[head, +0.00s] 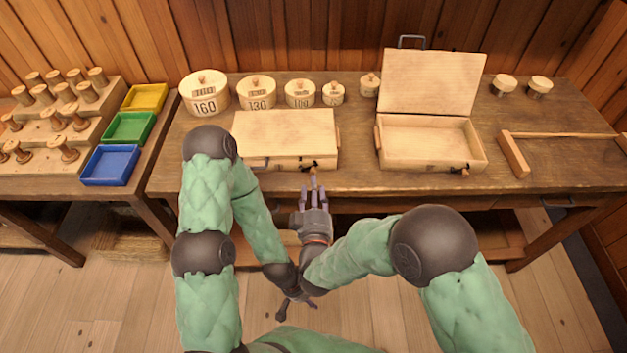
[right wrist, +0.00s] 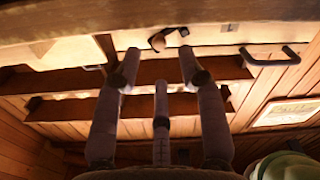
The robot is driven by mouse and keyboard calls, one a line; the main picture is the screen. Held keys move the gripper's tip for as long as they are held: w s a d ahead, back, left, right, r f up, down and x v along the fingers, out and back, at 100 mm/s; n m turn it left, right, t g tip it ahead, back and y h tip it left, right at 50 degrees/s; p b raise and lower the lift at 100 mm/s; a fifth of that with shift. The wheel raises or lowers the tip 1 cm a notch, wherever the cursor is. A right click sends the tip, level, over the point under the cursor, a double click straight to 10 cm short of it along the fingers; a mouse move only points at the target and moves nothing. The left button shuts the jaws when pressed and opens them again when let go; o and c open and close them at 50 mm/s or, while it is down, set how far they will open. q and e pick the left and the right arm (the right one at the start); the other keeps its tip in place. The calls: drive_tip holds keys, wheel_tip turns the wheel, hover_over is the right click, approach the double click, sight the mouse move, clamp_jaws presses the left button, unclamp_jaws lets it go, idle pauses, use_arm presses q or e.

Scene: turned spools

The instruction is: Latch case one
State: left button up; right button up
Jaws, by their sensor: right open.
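A closed pale wooden case (head: 285,130) sits at the table's front edge, left of centre. A small dark and orange latch (head: 313,170) is at its front right; a similar dark and orange part (right wrist: 168,38) shows in the right wrist view, beyond the fingers. A second wooden case (head: 430,140) stands to the right with its lid raised and its inside empty. I cannot read which case is one. My right gripper (head: 314,190) is open and empty, just in front of the closed case's latch. My left gripper (head: 294,301) hangs low, away from the table; its fingers are unclear.
Round lidded boxes, including one marked 160 (head: 205,93), line the table's back. Yellow, green and blue trays (head: 110,165) and a stepped rack of spools (head: 55,125) stand on the left table.

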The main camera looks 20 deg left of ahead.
sight(312, 173)
drive_tip(key=shift+b+x, duration=0.5)
drive_tip(key=shift+x, duration=1.7)
